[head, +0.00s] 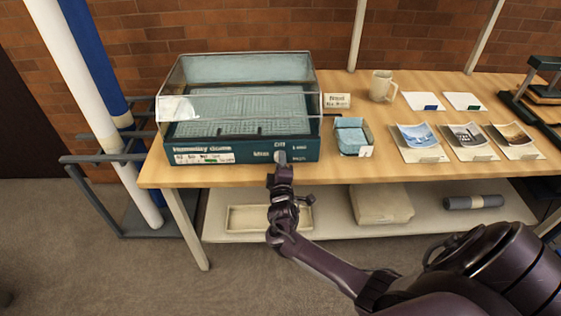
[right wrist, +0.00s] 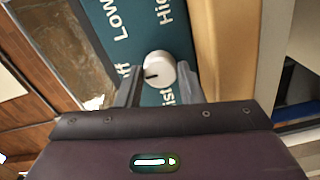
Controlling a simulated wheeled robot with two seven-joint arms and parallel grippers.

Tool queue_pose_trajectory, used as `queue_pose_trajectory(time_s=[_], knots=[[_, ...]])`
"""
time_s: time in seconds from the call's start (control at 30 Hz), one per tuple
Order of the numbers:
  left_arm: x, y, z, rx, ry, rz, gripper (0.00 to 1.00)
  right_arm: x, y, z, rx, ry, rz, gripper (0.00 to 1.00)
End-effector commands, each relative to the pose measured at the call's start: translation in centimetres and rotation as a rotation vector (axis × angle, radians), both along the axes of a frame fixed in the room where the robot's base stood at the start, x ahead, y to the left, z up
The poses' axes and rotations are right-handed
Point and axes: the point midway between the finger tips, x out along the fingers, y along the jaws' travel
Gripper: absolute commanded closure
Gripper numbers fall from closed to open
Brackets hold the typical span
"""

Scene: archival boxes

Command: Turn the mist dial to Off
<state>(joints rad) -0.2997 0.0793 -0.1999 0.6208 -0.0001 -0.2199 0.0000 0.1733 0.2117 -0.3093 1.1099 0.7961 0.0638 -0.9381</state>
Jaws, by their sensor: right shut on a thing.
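The white round mist dial (head: 280,157) is on the front of a teal box (head: 225,153) with a clear hood. In the right wrist view the dial (right wrist: 160,66) carries a dark mark on its left side, towards the partly hidden "Off" label (right wrist: 124,74). "Low" and "High" stand beyond it, and "Mist" is partly covered. My right gripper (head: 281,167) is at the box front; in the wrist view its fingers (right wrist: 158,84) are on either side of the dial, shut on it. My left gripper is not in view.
The box stands at the left end of a wooden table (head: 340,174). To its right are a small teal container (head: 350,138), a beige mug (head: 381,86) and several picture cards (head: 468,136). A lower shelf holds a tray (head: 240,219) and a pale box (head: 381,205).

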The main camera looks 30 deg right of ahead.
Motion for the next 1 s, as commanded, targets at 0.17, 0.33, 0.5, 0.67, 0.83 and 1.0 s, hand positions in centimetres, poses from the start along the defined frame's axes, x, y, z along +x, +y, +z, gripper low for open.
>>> queue_pose_trajectory(time_s=[0.17,0.33,0.5,0.67,0.83,1.0], knots=[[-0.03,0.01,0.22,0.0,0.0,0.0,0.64,-0.02,0.02,-0.06,-0.032,0.021,0.0,0.89],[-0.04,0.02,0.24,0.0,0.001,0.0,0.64,-0.02,0.04,-0.09,-0.041,0.026,0.0,0.89],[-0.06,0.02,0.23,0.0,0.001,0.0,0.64,-0.02,0.04,-0.1,-0.041,0.027,0.001,0.89],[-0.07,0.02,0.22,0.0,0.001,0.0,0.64,-0.02,0.05,-0.11,-0.04,0.027,0.001,0.62],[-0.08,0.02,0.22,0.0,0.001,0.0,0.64,-0.01,0.04,-0.09,-0.039,0.026,0.001,0.44],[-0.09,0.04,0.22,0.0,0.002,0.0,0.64,-0.03,0.05,-0.15,-0.039,0.027,0.002,0.44]])
